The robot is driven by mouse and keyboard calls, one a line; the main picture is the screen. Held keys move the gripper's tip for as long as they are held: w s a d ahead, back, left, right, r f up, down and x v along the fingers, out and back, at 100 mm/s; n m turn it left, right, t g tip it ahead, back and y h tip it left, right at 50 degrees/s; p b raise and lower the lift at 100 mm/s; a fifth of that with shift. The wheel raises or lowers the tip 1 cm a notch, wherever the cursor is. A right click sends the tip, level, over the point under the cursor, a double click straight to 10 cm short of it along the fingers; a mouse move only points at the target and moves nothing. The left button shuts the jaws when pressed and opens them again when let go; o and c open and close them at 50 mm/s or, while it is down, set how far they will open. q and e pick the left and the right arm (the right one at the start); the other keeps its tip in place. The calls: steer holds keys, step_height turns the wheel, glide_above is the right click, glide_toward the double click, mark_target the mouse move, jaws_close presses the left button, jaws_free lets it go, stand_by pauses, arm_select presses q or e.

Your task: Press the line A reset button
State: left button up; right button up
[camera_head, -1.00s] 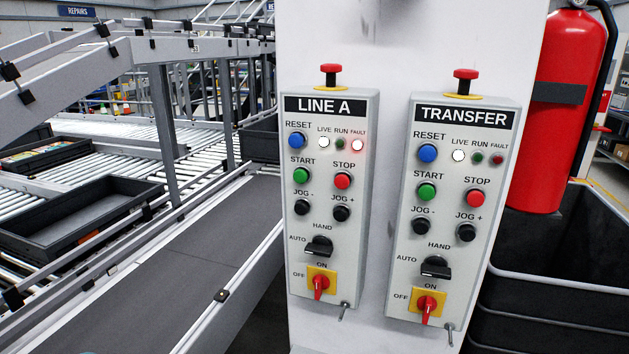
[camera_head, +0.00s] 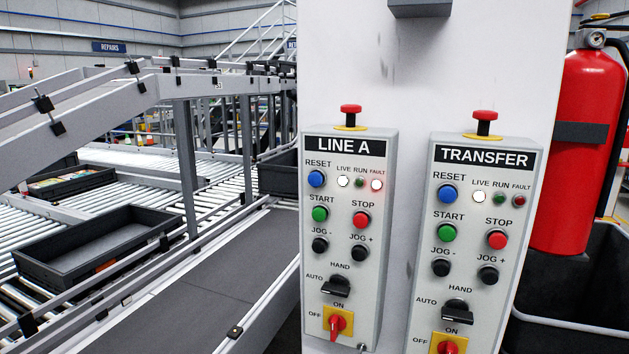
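The LINE A control box (camera_head: 338,245) is mounted on a white column, left of a matching TRANSFER box. Its blue reset button (camera_head: 316,179) sits at the upper left of the panel, under the RESET label. Beside it are the LIVE lamp (camera_head: 343,181), lit white, the RUN lamp (camera_head: 360,183), dark green, and the FAULT lamp (camera_head: 376,185), lit whitish with a red glow. Neither of my grippers is in view.
The TRANSFER box (camera_head: 472,250) has its own blue reset button (camera_head: 447,194). Red mushroom buttons (camera_head: 350,109) top both boxes. A fire extinguisher (camera_head: 577,150) stands right of the white column (camera_head: 440,70). Conveyors with a black tray (camera_head: 95,250) lie left.

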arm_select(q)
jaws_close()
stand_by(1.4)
